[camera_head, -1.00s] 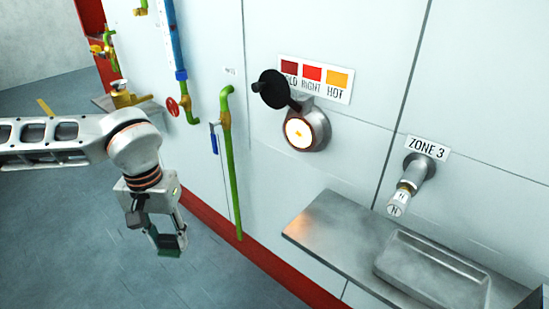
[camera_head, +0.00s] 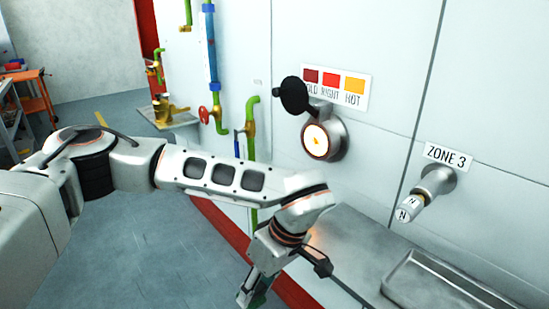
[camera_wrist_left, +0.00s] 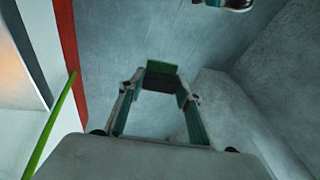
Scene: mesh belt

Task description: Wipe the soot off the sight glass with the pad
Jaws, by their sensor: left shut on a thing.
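The sight glass (camera_head: 316,141) is a glowing round pane in a metal and copper-coloured ring on the white wall. Its black round cover (camera_head: 293,97) stands swung up above it. I cannot make out soot at this size. My left gripper (camera_head: 249,296) points down, low and left of the sight glass, well apart from it. It is shut on the pad, a dark block with a green face (camera_wrist_left: 162,69), seen between the fingertips in the left wrist view. In the head view only a bit of green shows at the fingertips. My right gripper is not in view.
A metal shelf (camera_head: 365,235) with a tray (camera_head: 440,285) juts from the wall below the sight glass. A ZONE 3 nozzle (camera_head: 425,195) sticks out at right. Green pipes (camera_head: 250,130) and a red valve wheel (camera_head: 204,115) are at left. Wall in front of the glass is clear.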

